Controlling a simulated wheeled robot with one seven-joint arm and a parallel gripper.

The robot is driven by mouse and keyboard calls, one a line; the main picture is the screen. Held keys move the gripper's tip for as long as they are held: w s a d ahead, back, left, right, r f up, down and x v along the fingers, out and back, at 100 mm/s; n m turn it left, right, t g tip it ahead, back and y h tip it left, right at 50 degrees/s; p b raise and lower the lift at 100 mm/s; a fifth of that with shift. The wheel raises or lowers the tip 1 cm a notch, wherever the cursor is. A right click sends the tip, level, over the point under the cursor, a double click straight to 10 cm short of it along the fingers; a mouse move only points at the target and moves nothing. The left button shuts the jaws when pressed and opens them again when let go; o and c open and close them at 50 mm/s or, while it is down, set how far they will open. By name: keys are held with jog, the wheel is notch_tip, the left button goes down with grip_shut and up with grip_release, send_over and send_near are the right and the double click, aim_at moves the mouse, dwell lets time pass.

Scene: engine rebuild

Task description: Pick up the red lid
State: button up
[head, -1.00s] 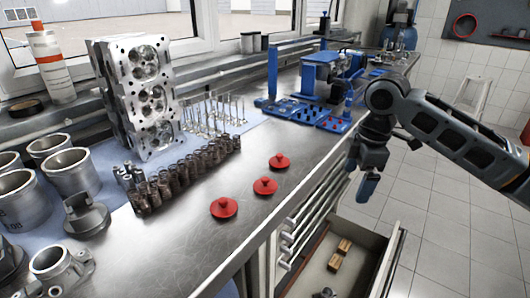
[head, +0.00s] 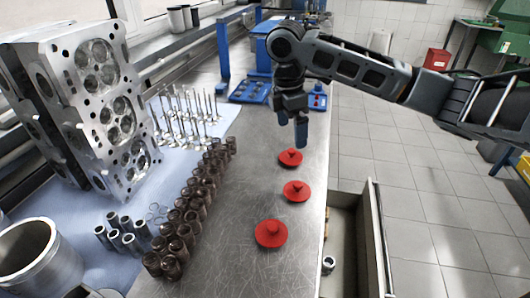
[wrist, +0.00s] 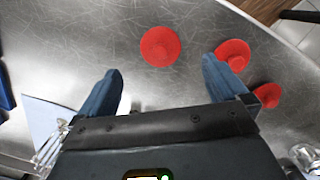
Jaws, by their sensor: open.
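Three red lids with small knobs lie in a row on the metal bench top: the far lid (head: 290,158), the middle lid (head: 296,191) and the near lid (head: 271,234). My gripper (head: 294,126) points down above the bench, just beyond the far lid in the head view. It is open and empty. In the wrist view the two blue fingers (wrist: 160,82) are wide apart. One lid (wrist: 160,46) shows ahead of the gap between them. A second lid (wrist: 233,54) is partly covered by the right finger, and a third lid (wrist: 267,95) is farther right.
Brown cylindrical parts (head: 190,215), upright valves (head: 190,110) and a large cylinder head (head: 85,100) stand left of the lids. A blue tray (head: 250,92) is behind. An open drawer (head: 345,240) juts out at the right. The bench around the lids is clear.

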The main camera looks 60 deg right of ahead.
aim_at(291, 150)
jog(key=shift+w+a+f, duration=0.1)
jog(key=shift+w+f, duration=0.15)
jog(key=shift+w, duration=0.15)
jog(key=shift+s+d+f+p, duration=0.1)
jog(key=shift+s+f+p, duration=0.15)
jog(key=shift+f, duration=0.95)
jog(key=shift+s+d+f+p, duration=0.1)
jog(key=shift+f+p, duration=0.1)
jog(key=shift+f, duration=1)
jog(key=shift+s+d+f+p, duration=0.1)
jog(key=shift+s+f+p, duration=0.15)
jog(key=shift+f, duration=0.95)
jog(key=shift+c, duration=0.2)
jog(key=c, duration=1.1)
